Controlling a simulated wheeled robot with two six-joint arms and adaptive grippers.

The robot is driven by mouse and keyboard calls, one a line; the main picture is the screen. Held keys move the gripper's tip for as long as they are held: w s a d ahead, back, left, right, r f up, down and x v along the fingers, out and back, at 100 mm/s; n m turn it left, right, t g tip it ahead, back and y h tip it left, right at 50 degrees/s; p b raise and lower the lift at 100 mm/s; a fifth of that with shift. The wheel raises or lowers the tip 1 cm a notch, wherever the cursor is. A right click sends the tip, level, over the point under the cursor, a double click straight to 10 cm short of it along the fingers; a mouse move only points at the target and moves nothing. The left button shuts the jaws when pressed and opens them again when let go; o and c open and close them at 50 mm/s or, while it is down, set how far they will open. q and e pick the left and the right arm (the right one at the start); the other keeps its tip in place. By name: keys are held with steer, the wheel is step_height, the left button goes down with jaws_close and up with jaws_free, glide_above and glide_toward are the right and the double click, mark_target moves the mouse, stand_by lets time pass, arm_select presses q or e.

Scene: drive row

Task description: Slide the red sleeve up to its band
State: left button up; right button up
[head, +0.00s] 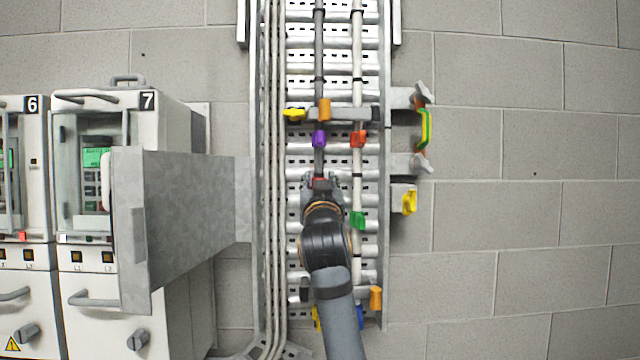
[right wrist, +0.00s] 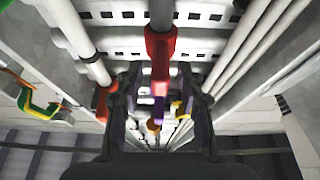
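A red sleeve (head: 320,182) sits on the dark grey vertical cable (head: 319,55) in the cable ladder. In the right wrist view the red sleeve (right wrist: 160,46) lies around that cable, with its lower part reaching in between my fingers. My right gripper (head: 321,187) is at the sleeve from below. In the wrist view its fingers (right wrist: 157,97) stand apart on either side, with gaps visible beside the sleeve. A dark band (head: 319,79) shows higher on the grey cable; I cannot tell whether it is the sleeve's own. My left gripper is out of view.
A purple clip (head: 319,139) and an orange clip (head: 324,109) are above on the same line. An orange-red clip (head: 358,139) and a green one (head: 357,219) are on the white cable. A grey metal panel (head: 190,205) juts out at left. The block wall at right is bare.

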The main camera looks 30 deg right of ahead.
steer(key=v, duration=1.2)
